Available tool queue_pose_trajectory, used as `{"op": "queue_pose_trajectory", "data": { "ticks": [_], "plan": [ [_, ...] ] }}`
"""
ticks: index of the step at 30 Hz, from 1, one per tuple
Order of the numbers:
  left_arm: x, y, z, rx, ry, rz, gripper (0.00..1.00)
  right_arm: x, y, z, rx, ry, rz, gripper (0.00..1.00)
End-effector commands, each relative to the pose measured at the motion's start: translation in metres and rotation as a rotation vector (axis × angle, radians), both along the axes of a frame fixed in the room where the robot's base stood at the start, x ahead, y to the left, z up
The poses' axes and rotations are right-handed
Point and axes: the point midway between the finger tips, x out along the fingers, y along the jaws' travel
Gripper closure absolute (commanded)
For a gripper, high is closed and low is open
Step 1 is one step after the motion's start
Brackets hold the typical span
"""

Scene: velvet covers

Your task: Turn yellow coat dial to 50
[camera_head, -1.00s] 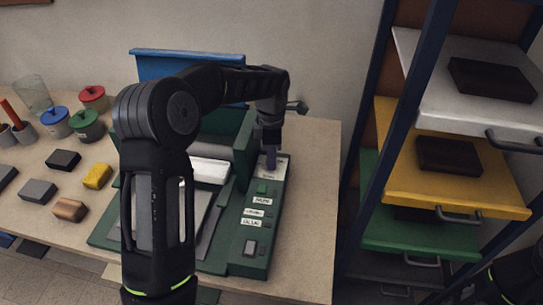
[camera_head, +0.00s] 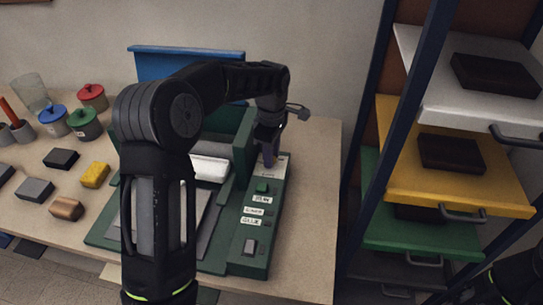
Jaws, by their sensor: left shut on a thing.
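A green machine (camera_head: 233,243) stands on the table, with a control strip along its right side. The strip carries a green button (camera_head: 262,188), several white labels (camera_head: 262,199) and a grey switch (camera_head: 250,246). My left gripper (camera_head: 268,158) points down at the far end of this strip, over a pale plate (camera_head: 281,166). It is shut on a small purplish-grey knob-like part there. The dial's face and any numbers are hidden or too small to read. I cannot make out a yellow dial. Only part of my right arm shows at the lower right corner; its gripper is out of view.
Left on the table are lidded pots in red (camera_head: 92,97), blue (camera_head: 53,120) and green (camera_head: 84,124), a glass (camera_head: 31,93) and several small blocks, one yellow (camera_head: 95,175). A rack with white, yellow (camera_head: 470,192) and green trays stands right. The table right of the machine is clear.

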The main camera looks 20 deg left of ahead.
Motion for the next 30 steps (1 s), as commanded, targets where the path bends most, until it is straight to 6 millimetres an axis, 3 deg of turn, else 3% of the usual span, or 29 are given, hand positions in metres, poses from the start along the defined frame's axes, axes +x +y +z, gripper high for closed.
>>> {"op": "queue_pose_trajectory", "data": {
  "ticks": [12,26,27,30],
  "plan": [
    [0.0004,0.0002,0.0004,0.001,-0.003,-0.220,1.00,0.0009,0.0003,-0.0047,0.002,-0.003,0.000,0.64],
    [0.0004,0.0002,0.0009,0.001,-0.003,-0.243,1.00,0.0010,0.0003,-0.0048,0.002,-0.003,0.000,0.64],
    [0.0004,0.0002,0.0009,0.001,-0.003,-0.243,0.71,0.0010,0.0003,-0.0048,0.002,-0.003,0.000,0.64],
    [0.0004,0.0002,0.0008,0.001,-0.003,-0.242,0.63,0.0010,0.0003,-0.0048,0.002,-0.003,0.000,0.64]
  ]
}}
